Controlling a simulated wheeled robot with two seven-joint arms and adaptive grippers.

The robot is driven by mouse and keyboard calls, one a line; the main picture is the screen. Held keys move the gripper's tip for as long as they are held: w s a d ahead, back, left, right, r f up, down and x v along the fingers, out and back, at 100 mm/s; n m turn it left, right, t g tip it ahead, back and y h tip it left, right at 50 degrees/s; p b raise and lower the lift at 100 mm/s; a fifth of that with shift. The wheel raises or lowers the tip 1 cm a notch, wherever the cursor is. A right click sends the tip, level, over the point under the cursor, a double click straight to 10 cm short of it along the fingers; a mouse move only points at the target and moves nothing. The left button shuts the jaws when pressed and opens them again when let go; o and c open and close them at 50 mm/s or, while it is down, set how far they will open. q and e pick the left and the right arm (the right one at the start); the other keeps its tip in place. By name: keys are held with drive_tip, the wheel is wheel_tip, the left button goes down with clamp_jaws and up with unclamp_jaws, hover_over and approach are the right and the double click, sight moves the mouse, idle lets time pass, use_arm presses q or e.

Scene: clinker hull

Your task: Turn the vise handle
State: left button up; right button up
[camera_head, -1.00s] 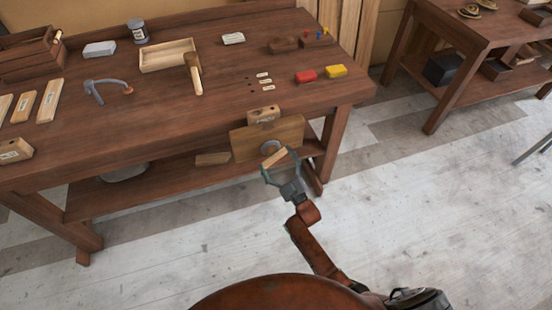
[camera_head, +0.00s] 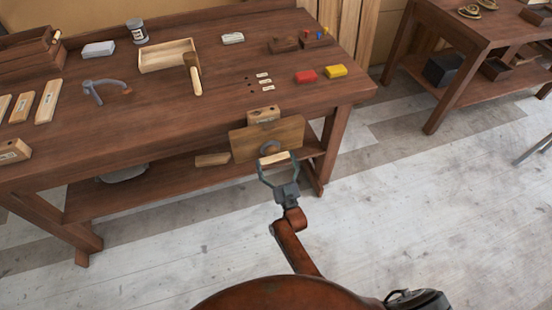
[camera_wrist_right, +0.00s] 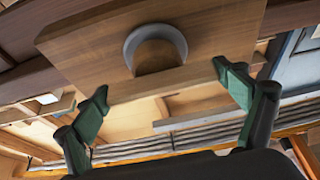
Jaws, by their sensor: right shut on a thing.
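The vise's wooden front jaw (camera_head: 288,134) stands at the front edge of the workbench, and its round grey screw hub (camera_head: 270,146) faces me. The vise handle (camera_head: 274,158) is a pale wooden bar at the hub, almost level with its right end a little higher. My right gripper (camera_head: 278,163) is shut on the handle, one finger at each end. In the right wrist view, the handle (camera_wrist_right: 165,84) lies between the two green fingertips (camera_wrist_right: 165,90), below the grey collar (camera_wrist_right: 155,42). My left gripper is not in view.
A lower shelf (camera_head: 185,175) runs under the bench.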

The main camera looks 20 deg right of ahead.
drive_tip(key=shift+s+f, duration=0.15)
drive_tip(key=shift+f, duration=0.15)
drive_tip(key=o, duration=0.8)
drive_tip(key=shift+o, duration=0.7)
drive_tip(key=shift+s+r, duration=0.1)
drive_tip(key=shift+r, duration=0.05)
drive_tip(key=v, duration=1.1)
drive_tip(key=shift+s, duration=0.35)
